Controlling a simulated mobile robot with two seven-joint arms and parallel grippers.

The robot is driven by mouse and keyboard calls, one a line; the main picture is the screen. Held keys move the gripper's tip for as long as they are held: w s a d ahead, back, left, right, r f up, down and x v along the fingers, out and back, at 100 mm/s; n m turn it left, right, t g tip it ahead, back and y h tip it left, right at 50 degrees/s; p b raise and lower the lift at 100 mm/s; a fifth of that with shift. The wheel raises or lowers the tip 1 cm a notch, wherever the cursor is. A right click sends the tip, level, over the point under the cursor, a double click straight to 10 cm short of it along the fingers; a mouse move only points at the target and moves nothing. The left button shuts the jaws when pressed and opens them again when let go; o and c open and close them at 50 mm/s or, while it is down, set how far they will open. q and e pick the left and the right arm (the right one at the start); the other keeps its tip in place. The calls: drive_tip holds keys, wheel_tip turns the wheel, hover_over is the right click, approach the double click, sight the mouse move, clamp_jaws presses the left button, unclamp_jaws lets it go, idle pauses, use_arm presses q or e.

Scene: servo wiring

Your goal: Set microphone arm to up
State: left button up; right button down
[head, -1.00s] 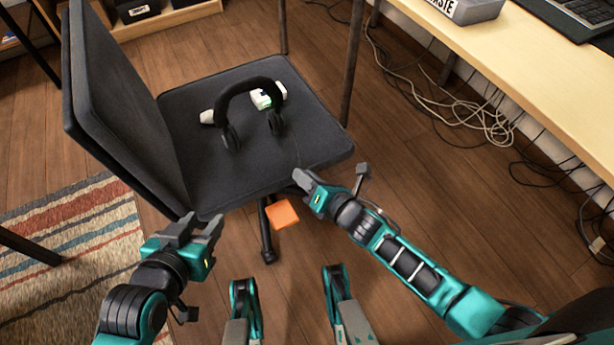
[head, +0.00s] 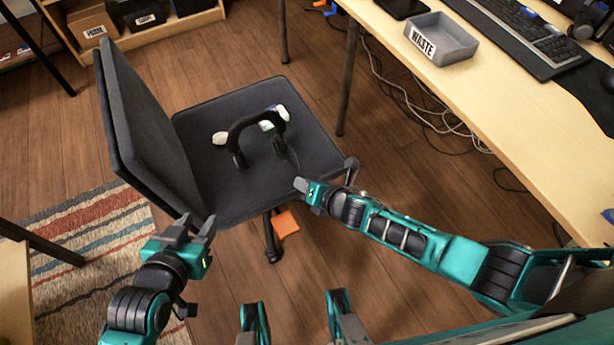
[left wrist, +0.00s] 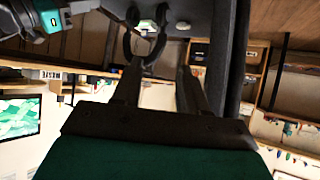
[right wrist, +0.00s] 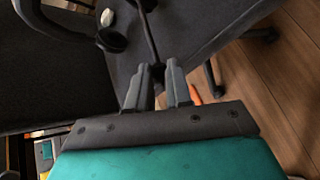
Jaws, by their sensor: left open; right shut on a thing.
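A black headset (head: 246,122) rests on the seat of a dark office chair (head: 195,170); it also shows in the left wrist view (left wrist: 130,40). Its thin microphone arm (right wrist: 147,30) runs from the ear cup (right wrist: 111,40) toward my right gripper. My right gripper (head: 300,184) is at the seat's front edge, shut on the microphone arm's end, as the right wrist view (right wrist: 158,70) shows. The held tip is mostly hidden between the fingers. My left gripper (head: 196,228) is open and empty, left of the seat's front corner, near the backrest.
A white item (head: 220,137) and a white-green item (head: 272,120) lie on the seat by the headset. An orange piece (head: 286,223) is below the seat's front. The desk (head: 480,100) at right holds a waste tray (head: 450,50) and keyboard (head: 510,35). Cables hang beneath it.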

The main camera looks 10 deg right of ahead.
drive_tip(key=r+g+p, duration=0.1)
drive_tip(key=p, duration=0.2)
drive_tip(key=w+r+p, duration=0.1)
drive_tip(key=r+p, duration=0.1)
drive_tip(key=p, duration=0.1)
drive_tip(key=shift+a+r+g+h, duration=0.15)
drive_tip(key=shift+r+g+h, duration=0.15)
drive_tip(key=shift+g, duration=0.1)
use_arm(q)
wheel_tip(320, 180, up, 7)
drive_tip(key=s+a+y+p, duration=0.1)
drive_tip(key=a+p, duration=0.1)
drive_tip(key=p, duration=0.1)
drive_tip(key=shift+s+a+p, duration=0.25)
drive_tip(key=shift+a+p, duration=0.1)
use_arm(e)
drive_tip(key=shift+w+a+r+g, duration=0.15)
drive_tip(key=shift+w+r+g, duration=0.1)
drive_tip(key=shift+r+g, duration=0.45)
